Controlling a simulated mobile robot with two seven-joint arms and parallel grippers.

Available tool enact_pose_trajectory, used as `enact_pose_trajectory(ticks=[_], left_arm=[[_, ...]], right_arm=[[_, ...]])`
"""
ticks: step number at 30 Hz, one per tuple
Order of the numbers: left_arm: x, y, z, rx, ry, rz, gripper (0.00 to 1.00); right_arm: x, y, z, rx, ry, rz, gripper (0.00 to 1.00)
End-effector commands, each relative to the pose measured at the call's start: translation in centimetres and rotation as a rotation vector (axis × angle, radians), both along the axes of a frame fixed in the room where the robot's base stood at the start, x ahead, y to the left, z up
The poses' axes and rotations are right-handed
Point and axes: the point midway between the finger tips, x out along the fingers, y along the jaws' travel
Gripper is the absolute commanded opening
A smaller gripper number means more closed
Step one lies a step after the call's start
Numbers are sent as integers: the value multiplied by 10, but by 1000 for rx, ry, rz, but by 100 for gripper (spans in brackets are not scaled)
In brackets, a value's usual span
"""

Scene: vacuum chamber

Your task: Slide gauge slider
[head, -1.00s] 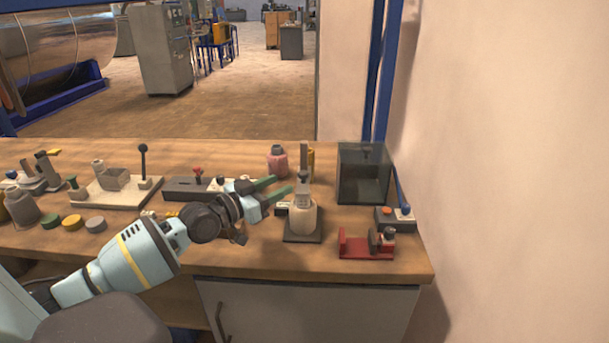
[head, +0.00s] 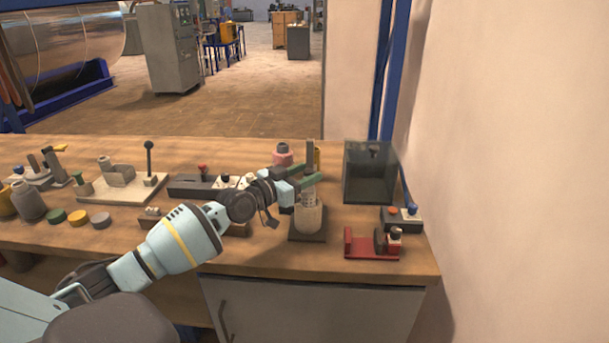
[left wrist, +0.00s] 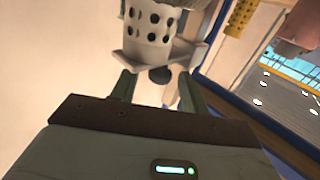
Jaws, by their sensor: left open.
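My left gripper (head: 315,175) is open, its two green fingers reaching to the upright post (head: 309,152) of a small stand. The stand carries a perforated metal basket (head: 309,196) above a pale cup (head: 308,219) on a dark base. In the left wrist view the basket (left wrist: 153,24) hangs from a bracket, with a dark round knob (left wrist: 159,74) in the gap between the open fingers (left wrist: 158,88). Whether the fingers touch it cannot be told. A red fixture (head: 368,250) with a grey block stands right of the stand. No part is clearly marked as the gauge slider.
A dark glass box (head: 369,178) stands behind the red fixture, with a switch box (head: 402,217) beside it. A pink bottle (head: 282,156) stands behind my gripper. Lever fixtures, jars and coloured discs (head: 78,217) fill the bench's left. The front edge is mostly clear.

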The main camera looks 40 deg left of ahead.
Motion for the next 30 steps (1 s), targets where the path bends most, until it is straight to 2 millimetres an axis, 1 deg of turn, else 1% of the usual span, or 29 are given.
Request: enact_pose_trajectory(ticks=[7, 8, 18, 23, 24, 26, 30], left_arm=[[1, 0, 0, 0, 0, 0, 45], [1, 0, 0, -1, 0, 0, 44], [0, 0, 0, -1, 0, -1, 0], [0, 0, 1, -1, -1, -1, 0], [0, 0, 4, -1, -2, -1, 0], [0, -1, 14, -2, -6, -1, 0], [0, 0, 47, 0, -14, -1, 0]], right_arm=[[-2, 0, -1, 1, 4, -1, 36], [-2, 0, -1, 0, 5, -1, 36], [-11, 0, -4, 0, 21, -1, 36], [-10, 0, -3, 0, 21, -1, 36], [-9, 0, -2, 0, 18, -1, 36], [-5, 0, 3, 0, 8, -1, 36], [7, 0, 19, -1, -24, -2, 36]])
